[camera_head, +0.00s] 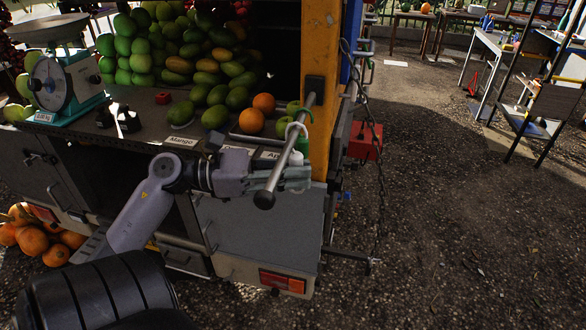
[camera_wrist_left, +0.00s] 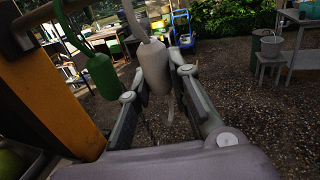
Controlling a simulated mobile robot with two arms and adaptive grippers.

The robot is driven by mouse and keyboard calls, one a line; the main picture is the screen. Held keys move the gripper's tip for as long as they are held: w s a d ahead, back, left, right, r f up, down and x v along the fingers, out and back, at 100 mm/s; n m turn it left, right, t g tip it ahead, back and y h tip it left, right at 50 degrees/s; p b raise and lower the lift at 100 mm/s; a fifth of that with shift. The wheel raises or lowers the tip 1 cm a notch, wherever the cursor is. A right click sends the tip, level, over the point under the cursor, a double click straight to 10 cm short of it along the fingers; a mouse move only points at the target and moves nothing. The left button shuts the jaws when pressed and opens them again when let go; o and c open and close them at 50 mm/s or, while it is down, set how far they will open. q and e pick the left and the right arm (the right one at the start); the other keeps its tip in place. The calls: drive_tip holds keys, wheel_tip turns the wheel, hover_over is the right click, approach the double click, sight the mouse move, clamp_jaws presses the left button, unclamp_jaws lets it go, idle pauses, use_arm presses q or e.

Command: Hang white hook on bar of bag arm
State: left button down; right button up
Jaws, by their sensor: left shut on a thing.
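The bag arm's bar (camera_head: 284,158) is a grey rod with a black end cap, sticking out from the yellow post towards me. My left gripper (camera_head: 296,178) is just beyond and right of the bar's near end. It is shut on the white hook, whose pale body (camera_wrist_left: 154,66) stands between the fingers in the left wrist view. The white hook's curved top (camera_head: 296,129) overlaps the bar in the head view; whether it rests on the bar I cannot tell. A green hook (camera_wrist_left: 102,73) hangs beside it, its curve (camera_head: 304,113) at the bar. My right gripper is out of view.
The yellow post (camera_head: 320,75) and truck counter (camera_head: 150,118) with mangoes and oranges (camera_head: 251,121) stand close to my left arm. A scale (camera_head: 62,85) is at the left. A chain (camera_head: 378,170) hangs right of the bar. Open gravel lies at the right.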

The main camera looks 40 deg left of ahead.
use_arm(q)
drive_tip(key=c, duration=1.5)
unclamp_jaws()
drive_tip(key=shift+c, duration=0.2)
drive_tip(key=shift+o, duration=0.7)
drive_tip(key=shift+s+a, duration=0.1)
drive_tip(key=v, duration=1.1)
drive_tip(key=shift+s+a, duration=0.25)
drive_tip(key=shift+s, duration=0.05)
